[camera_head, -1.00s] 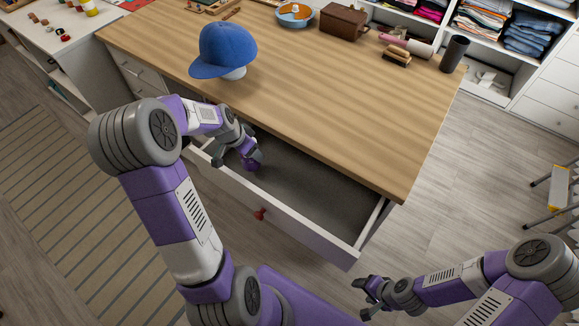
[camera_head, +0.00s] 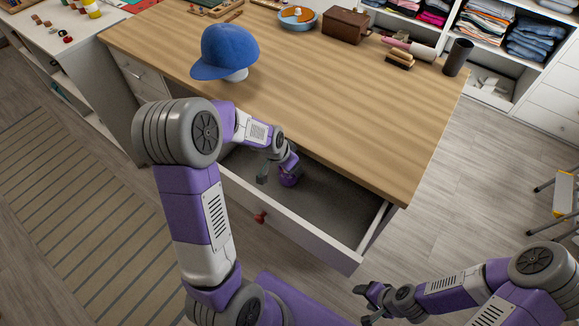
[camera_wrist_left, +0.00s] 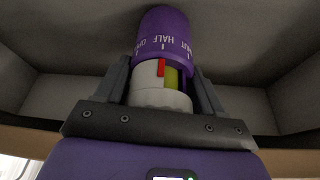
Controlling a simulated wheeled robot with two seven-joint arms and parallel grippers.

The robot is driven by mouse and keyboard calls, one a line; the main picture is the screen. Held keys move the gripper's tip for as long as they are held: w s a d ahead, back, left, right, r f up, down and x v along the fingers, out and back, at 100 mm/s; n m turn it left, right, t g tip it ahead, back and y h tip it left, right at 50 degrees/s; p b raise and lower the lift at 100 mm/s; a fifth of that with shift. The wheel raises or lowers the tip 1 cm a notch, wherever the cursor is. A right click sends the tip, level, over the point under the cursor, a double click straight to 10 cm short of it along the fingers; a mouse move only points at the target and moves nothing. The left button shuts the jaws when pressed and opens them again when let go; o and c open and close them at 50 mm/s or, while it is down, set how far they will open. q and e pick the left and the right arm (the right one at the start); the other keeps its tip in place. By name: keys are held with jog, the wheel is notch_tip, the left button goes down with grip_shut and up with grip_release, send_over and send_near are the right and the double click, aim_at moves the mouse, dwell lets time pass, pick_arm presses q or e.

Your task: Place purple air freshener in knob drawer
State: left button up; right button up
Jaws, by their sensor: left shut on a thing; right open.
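The purple air freshener (camera_wrist_left: 163,45) has a purple top and a white base. In the left wrist view it stands between the two fingers of my left gripper (camera_wrist_left: 160,88), which is shut on it. In the head view my left gripper (camera_head: 277,174) reaches down into the open drawer (camera_head: 340,205), and the purple air freshener (camera_head: 290,178) shows beside its fingers, inside the drawer. I cannot tell whether it touches the drawer floor. The drawer front has a red knob (camera_head: 260,218). My right gripper (camera_head: 368,302) is open and empty, low at the right, outside the drawer.
The wooden tabletop (camera_head: 330,100) overhangs the drawer. A blue cap (camera_head: 228,50) sits on it near the left. A brown box (camera_head: 345,26), a brush (camera_head: 399,60) and a dark cylinder (camera_head: 457,57) stand along the back. The visible drawer floor on the right is bare.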

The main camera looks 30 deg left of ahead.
pick_arm(q)
jog(key=shift+w+f, duration=0.1)
jog(key=shift+f, duration=0.35)
jog(key=shift+r, duration=0.15)
jog(key=o, duration=0.7)
jog(key=shift+f, duration=0.2)
jog(key=o, duration=0.5)
jog(key=shift+c, duration=0.2)
jog(key=shift+r, duration=0.2)
jog(key=p+v, duration=0.4)
jog(key=v, duration=0.8)
